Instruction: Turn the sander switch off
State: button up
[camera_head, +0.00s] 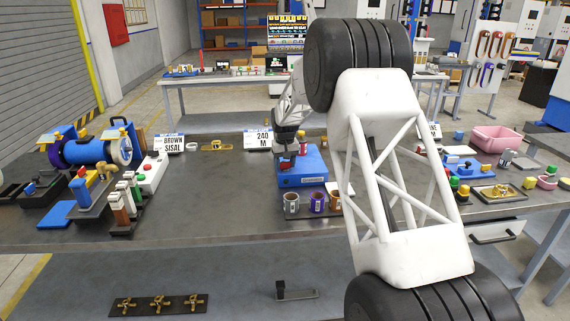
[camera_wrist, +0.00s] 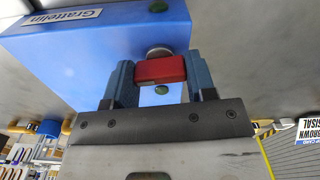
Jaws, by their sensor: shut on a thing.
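A blue box (camera_head: 303,171) labelled "Grattelin" stands on the workbench, just right of the "240 M" sign. It also fills the top of the wrist view (camera_wrist: 100,45). A red switch knob (camera_wrist: 158,71) sits on a round pale base on the box's face. My gripper (camera_wrist: 162,66) is shut on the red knob, with one blue-grey finger on each side of it. In the head view my gripper (camera_head: 287,158) is at the box's upper left, small and partly hidden. I cannot read any on or off marking.
Several mugs (camera_head: 317,202) stand right in front of the box. A blue belt machine (camera_head: 90,150) and a row of coloured-handled pieces (camera_head: 125,200) are at the left. My arm covers the middle right.

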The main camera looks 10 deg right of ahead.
jog(key=shift+m, duration=0.8)
jog(key=o, duration=0.9)
jog(key=shift+o, duration=0.2)
jog(key=shift+r, duration=0.15)
jog(key=shift+r, duration=3.8)
